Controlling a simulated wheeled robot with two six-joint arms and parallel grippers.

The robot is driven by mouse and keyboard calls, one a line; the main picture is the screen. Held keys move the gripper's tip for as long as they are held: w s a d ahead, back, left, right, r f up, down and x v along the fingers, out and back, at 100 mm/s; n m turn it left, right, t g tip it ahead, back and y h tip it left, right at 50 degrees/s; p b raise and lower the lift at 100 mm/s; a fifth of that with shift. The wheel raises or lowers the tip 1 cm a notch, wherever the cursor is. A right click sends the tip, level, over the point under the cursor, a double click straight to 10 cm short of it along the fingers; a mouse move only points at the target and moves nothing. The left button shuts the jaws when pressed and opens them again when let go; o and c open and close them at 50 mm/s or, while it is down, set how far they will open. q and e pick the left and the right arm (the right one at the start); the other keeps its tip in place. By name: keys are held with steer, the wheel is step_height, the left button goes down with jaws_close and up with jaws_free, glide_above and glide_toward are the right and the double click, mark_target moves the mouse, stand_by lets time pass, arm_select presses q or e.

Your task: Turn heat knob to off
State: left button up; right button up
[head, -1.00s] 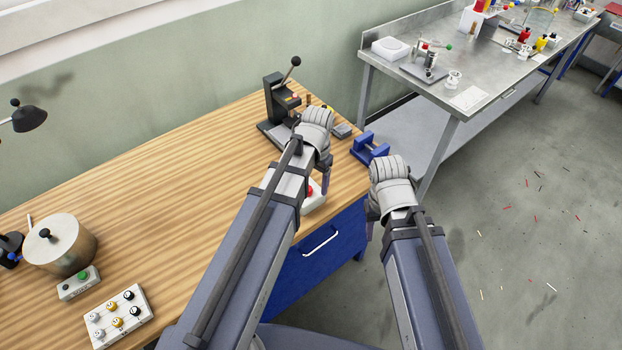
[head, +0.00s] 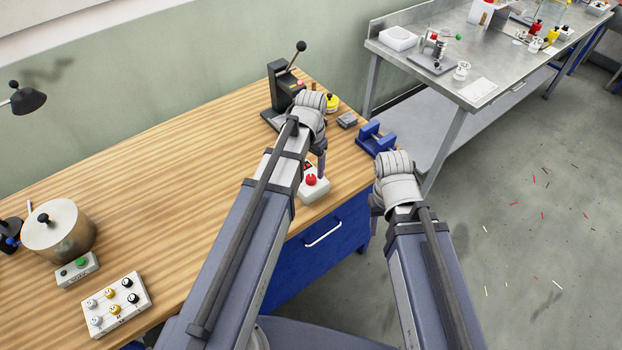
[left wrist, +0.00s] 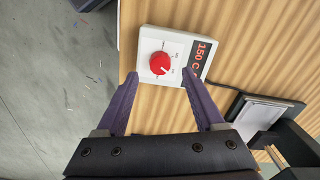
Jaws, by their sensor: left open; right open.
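The heat knob (left wrist: 160,63) is red and round, on a white control box (left wrist: 178,42) with a red "150 C" display (left wrist: 202,57). A white pointer line on the knob points down and right in the left wrist view. In the head view the red knob (head: 311,180) shows on the box at the bench's front edge. My left gripper (left wrist: 160,76) is open; its purple fingertips appear on either side of the knob's lower part, with gaps. I cannot tell their height above the box. My right gripper (head: 373,222) hangs off the bench's front, its fingers mostly hidden by its arm.
On the wooden bench (head: 180,170) stand a black lever press (head: 284,85), a blue bracket (head: 376,139), a pot (head: 60,230) and a white panel of several knobs (head: 116,304). A dark device with a pale plate (left wrist: 260,113) lies right of the box. The bench middle is clear.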

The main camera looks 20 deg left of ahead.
mark_target(311, 177)
arm_select(q)
steer(key=shift+f+b, duration=1.45)
steer(key=shift+f, duration=0.55)
steer(key=shift+r, duration=0.1)
steer(key=shift+c, duration=0.2)
jaws_close()
